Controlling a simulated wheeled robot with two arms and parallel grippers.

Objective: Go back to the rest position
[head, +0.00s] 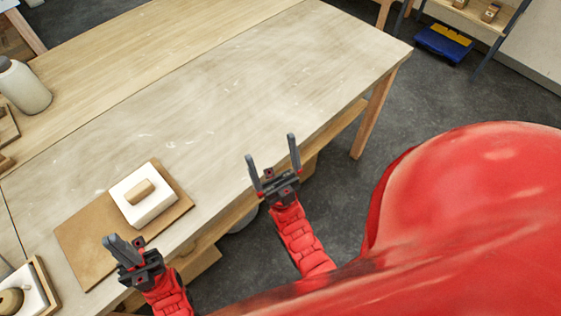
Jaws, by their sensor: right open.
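My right gripper (270,146) is open and empty, with its two grey fingers spread apart at the near edge of the table (240,90). My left gripper (112,241) is at the lower left, over the near edge of a brown board (80,238). Its fingers appear close together, and I cannot tell whether they are shut. I see nothing held in it. A white square block (150,212) with a small tan wooden piece (140,190) on it sits on the board, just beyond my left gripper and apart from it.
A grey bottle (24,88) stands at the left. A wooden-framed tray (40,283) with a round tan part is at the lower left corner. A blue and yellow bin (444,43) is on the floor by a shelf (480,14). The table's middle and far right are clear.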

